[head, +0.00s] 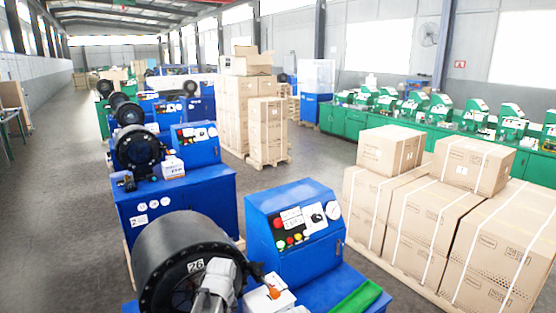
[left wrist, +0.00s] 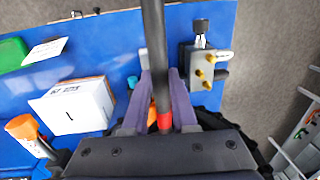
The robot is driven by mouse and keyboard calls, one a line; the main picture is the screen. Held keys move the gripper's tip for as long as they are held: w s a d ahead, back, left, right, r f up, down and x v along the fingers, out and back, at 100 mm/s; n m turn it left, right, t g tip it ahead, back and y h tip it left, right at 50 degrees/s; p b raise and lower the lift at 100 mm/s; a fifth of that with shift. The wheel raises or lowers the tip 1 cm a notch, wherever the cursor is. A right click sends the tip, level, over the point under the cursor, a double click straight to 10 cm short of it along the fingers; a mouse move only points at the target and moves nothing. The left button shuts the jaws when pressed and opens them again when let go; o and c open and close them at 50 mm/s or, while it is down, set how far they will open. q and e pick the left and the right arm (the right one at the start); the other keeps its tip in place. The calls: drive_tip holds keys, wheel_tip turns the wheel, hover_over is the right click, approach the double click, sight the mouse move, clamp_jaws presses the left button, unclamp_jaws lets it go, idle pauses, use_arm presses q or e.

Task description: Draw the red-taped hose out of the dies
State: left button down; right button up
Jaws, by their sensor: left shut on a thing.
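The black hose (left wrist: 153,40) runs from the top edge of the left wrist view down between my purple fingers. Its red tape band (left wrist: 164,122) shows close to my gripper's palm. My left gripper (left wrist: 161,88) is shut on the hose, with a finger on each side. In the head view my pale grey left gripper (head: 216,282) is in front of the crimper's round black head (head: 185,240), marked 26. It covers part of the opening, so the dies and the hose's place in them cannot be made out. My right gripper is not in view.
Beside the head stands the blue control cabinet (head: 292,225). A white box (left wrist: 78,107), an orange-handled tool (left wrist: 22,128), a green tray (head: 358,298) and a metal block with brass knobs (left wrist: 203,70) are on the blue bench. Strapped cartons (head: 425,225) stand on the right.

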use_arm(q)
drive_tip(key=shift+r, duration=0.25)
drive_tip(key=shift+r+p, duration=0.3)
drive_tip(key=shift+p, duration=0.25)
drive_tip(key=shift+s+d, duration=0.7)
drive_tip(key=shift+s, duration=0.35)
drive_tip(key=shift+s+d, duration=0.75)
drive_tip(key=shift+s, duration=0.3)
drive_tip(key=shift+s+d, duration=0.7)
drive_tip(key=shift+s, duration=0.35)
drive_tip(key=shift+r, duration=0.15)
drive_tip(key=shift+r+p, duration=3.35)
drive_tip(key=shift+p, duration=0.15)
drive_tip(key=shift+s+f, duration=0.1)
